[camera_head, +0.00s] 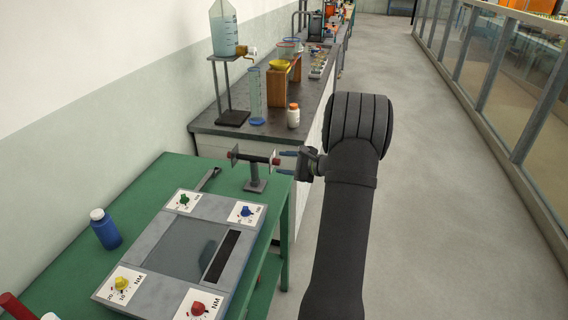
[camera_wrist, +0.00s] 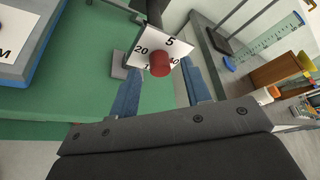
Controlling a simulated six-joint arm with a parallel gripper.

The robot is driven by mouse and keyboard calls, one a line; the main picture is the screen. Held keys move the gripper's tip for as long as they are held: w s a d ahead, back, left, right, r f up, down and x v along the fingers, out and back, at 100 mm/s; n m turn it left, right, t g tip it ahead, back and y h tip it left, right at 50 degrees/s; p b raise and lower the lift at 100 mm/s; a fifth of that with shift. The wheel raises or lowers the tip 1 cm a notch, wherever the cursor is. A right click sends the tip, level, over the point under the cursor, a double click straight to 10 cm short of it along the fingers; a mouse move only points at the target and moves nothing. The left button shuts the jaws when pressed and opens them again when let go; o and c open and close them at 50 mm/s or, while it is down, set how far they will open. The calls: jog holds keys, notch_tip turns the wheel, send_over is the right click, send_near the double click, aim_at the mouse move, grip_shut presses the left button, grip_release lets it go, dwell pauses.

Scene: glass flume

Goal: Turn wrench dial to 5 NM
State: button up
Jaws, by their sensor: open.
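The red knob also shows in the head view (camera_head: 275,161), at the right end of a dark horizontal bar on a stand (camera_head: 255,172). The number 5 is at the plate's top. I cannot tell where the knob points. My gripper (camera_head: 284,162) is open, its blue fingers on either side of the knob's line and pointing at it. I cannot tell whether they touch it.
The stand is on a green bench (camera_head: 150,178) with a grey panel (camera_head: 148,255) of several coloured dials. A grey lab bench (camera_head: 210,123) with glassware stands behind. The floor at right is clear.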

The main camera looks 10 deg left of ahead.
jog(key=shift+w+a+f, duration=0.1)
jog(key=shift+a, duration=0.2)
grip_shut()
jog(key=shift+n, duration=0.3)
jog(key=shift+f+n+t+y, duration=0.3)
jog(key=shift+n+y, duration=0.75)
jog(key=shift+n, duration=1.7)
jog(key=shift+f+n+t+y, duration=0.25)
jog(key=shift+n+y, duration=0.75)
jog(key=shift+n, duration=1.7)
jog(key=shift+f+n+t+y, duration=0.3)
jog(key=shift+n+y, duration=0.75)
jog(key=shift+n, duration=1.7)
jog(key=shift+r, duration=0.1)
